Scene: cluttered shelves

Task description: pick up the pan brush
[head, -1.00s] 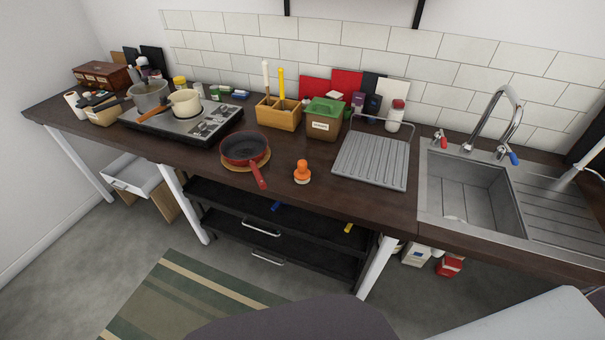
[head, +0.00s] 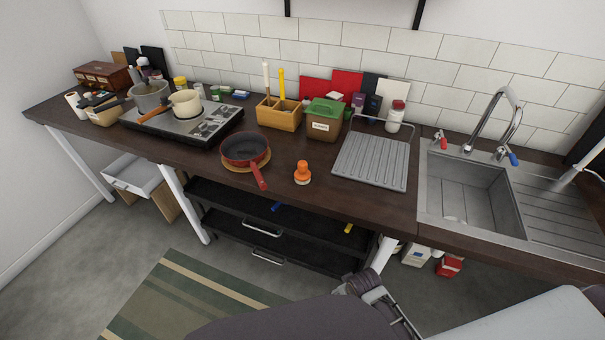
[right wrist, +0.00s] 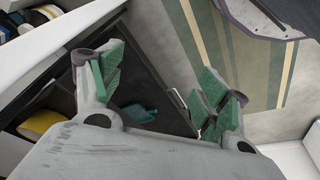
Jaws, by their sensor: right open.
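The pan brush (head: 302,173) has an orange knob and body over a pale base. It stands upright on the dark wooden worktop (head: 325,205), near the front edge, in the head view. My right gripper (head: 372,292) shows at the bottom of the head view, below and right of the brush and in front of the worktop, well apart from it. In the right wrist view my right gripper (right wrist: 165,90) has its green-padded fingers spread wide with nothing between them. The brush is not visible in that view. My left gripper is not in view.
A red pan (head: 245,150) on a round mat stands left of the brush, its handle pointing forward. A grey drying rack (head: 372,160) lies to the right, then the sink (head: 470,195). A green-lidded box (head: 323,122) stands behind. Dark shelves (head: 240,225) are below.

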